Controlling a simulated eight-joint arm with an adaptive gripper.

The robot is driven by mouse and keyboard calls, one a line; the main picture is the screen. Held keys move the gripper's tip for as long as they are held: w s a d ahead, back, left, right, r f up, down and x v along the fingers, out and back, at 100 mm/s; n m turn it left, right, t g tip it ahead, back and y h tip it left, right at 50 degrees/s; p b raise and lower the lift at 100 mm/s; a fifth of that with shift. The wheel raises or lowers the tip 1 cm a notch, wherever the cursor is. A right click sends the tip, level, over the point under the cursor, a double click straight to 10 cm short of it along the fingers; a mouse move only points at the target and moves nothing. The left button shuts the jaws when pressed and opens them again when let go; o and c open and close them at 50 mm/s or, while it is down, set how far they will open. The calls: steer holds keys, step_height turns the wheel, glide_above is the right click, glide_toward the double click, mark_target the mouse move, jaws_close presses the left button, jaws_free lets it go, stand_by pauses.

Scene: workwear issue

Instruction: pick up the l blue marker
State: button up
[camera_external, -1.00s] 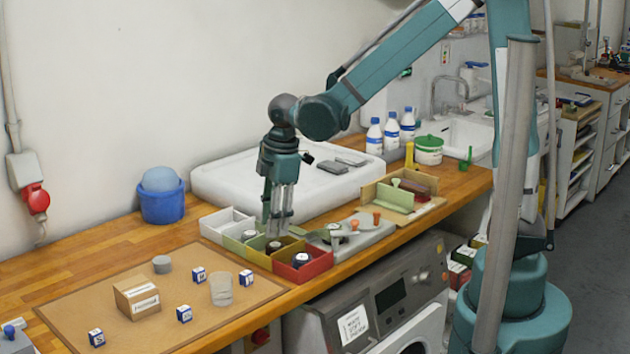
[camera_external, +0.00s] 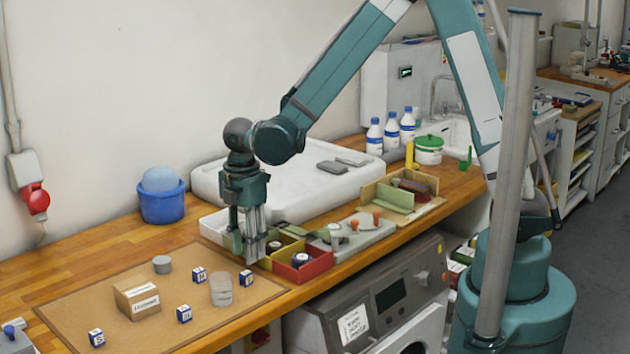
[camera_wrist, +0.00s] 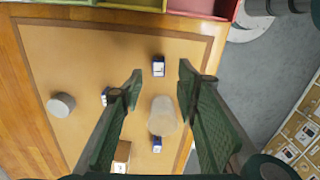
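Several small blue-and-white marker cubes lie on the brown mat (camera_external: 135,285). One is at the mat's right (camera_external: 245,279), and it shows in the wrist view (camera_wrist: 158,66) between my fingertips, well below them. Another is left of it (camera_external: 199,275), one is nearer the front (camera_external: 184,314), and one is at the front left (camera_external: 96,338). The letters are too small to tell surely which is the L marker.
A clear cup (camera_external: 221,291) stands close to the right cube. A cardboard box (camera_external: 137,298) and a grey cylinder (camera_external: 162,264) are also on the mat. A red bin (camera_external: 318,268) and other open bins stand just right of the mat.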

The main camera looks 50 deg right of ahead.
mark_target(247, 272)
steer(key=shift+f, duration=1.3)
steer(key=shift+w+d+f, duration=0.15)
steer(key=shift+f, duration=2.45)
steer(key=c, duration=0.7)
